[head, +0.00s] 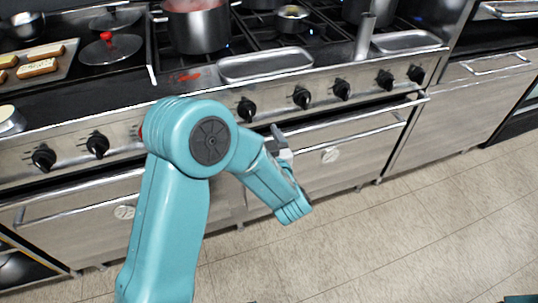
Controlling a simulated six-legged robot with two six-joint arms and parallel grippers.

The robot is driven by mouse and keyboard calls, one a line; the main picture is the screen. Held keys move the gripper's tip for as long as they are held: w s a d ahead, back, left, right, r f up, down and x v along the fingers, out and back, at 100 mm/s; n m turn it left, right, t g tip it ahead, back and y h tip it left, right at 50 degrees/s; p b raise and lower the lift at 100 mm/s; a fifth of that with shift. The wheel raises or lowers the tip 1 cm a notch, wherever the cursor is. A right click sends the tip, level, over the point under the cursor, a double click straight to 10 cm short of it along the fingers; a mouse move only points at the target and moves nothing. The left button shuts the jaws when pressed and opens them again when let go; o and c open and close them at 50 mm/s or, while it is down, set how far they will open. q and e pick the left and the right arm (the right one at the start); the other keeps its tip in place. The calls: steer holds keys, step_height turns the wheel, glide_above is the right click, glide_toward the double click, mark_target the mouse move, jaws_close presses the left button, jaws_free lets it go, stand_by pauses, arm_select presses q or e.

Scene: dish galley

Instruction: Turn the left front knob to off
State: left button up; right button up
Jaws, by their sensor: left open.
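The range's steel front panel carries a row of black knobs. Two sit at the left, a far-left knob (44,157) and another beside it (97,144). Further right are a knob (246,109) just past my arm's elbow, one more (301,97), and several others. Which one is the left front knob I cannot tell for sure. My left arm covers part of the panel, where a bit of red shows at its edge. My left gripper (279,139) is open and empty, in front of the oven door, below and right of the knob by the elbow.
A pot with red contents (198,28) and a small pan (292,18) stand on the burners; blue flame shows. Steel trays (265,65) lie along the front edge. Oven door handles (350,135) stick out below the knobs. The tiled floor (400,225) is clear.

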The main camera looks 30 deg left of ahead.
arm_select(q)
steer(key=v, duration=0.8)
steer(key=shift+s, duration=0.1)
